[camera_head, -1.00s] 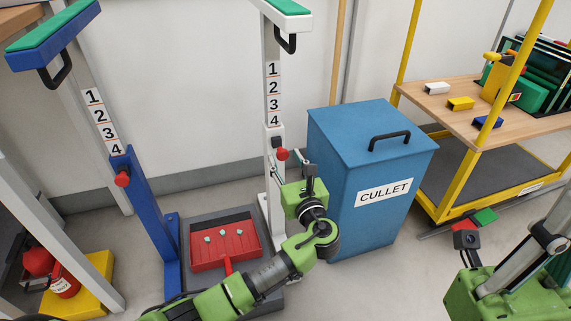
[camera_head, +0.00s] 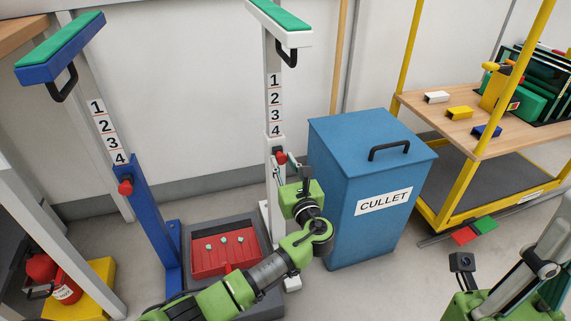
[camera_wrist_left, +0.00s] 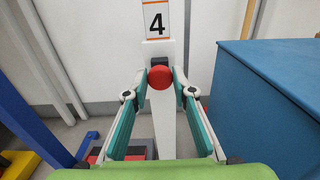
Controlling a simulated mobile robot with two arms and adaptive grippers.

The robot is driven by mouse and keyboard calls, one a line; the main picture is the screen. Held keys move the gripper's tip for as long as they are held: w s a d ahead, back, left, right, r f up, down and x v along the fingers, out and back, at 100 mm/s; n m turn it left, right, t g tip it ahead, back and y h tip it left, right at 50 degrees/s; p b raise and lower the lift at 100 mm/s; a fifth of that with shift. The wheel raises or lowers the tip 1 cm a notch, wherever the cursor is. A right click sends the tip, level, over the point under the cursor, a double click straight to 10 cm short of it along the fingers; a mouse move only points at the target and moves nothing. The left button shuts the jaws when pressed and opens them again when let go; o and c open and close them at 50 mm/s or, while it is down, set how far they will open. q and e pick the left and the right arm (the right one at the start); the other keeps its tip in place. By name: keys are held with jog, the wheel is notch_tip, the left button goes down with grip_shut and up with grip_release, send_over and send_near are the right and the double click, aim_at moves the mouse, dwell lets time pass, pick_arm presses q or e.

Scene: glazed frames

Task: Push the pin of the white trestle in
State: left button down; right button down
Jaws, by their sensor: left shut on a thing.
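The white trestle (camera_head: 273,185) stands upright in the middle of the head view, with a green-padded top. Its pin has a red knob (camera_head: 281,157), close to the post just below the number 4. The knob also shows in the left wrist view (camera_wrist_left: 161,77), with a dark collar behind it. My left gripper (camera_head: 289,170) is shut on the red knob, one finger on each side. In the left wrist view, the fingertips (camera_wrist_left: 161,88) flank the knob. My right gripper (camera_head: 545,268) is cut off at the right edge; its fingertips are hidden.
A blue CULLET bin (camera_head: 365,180) stands close to the right of my left gripper. A blue trestle (camera_head: 152,215) with its own red knob stands left. A red tray (camera_head: 225,258) lies on the floor between. A yellow-framed cart (camera_head: 470,145) is at the right.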

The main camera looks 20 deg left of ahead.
pick_arm(q)
jog(key=shift+w+a+r, duration=0.1)
jog(key=shift+a+r, duration=0.05)
jog(key=shift+r, duration=0.05)
jog(key=c, duration=1.7)
grip_release()
jog(key=shift+w+f, duration=0.1)
jog(key=shift+f, duration=0.05)
jog(key=v, duration=1.2)
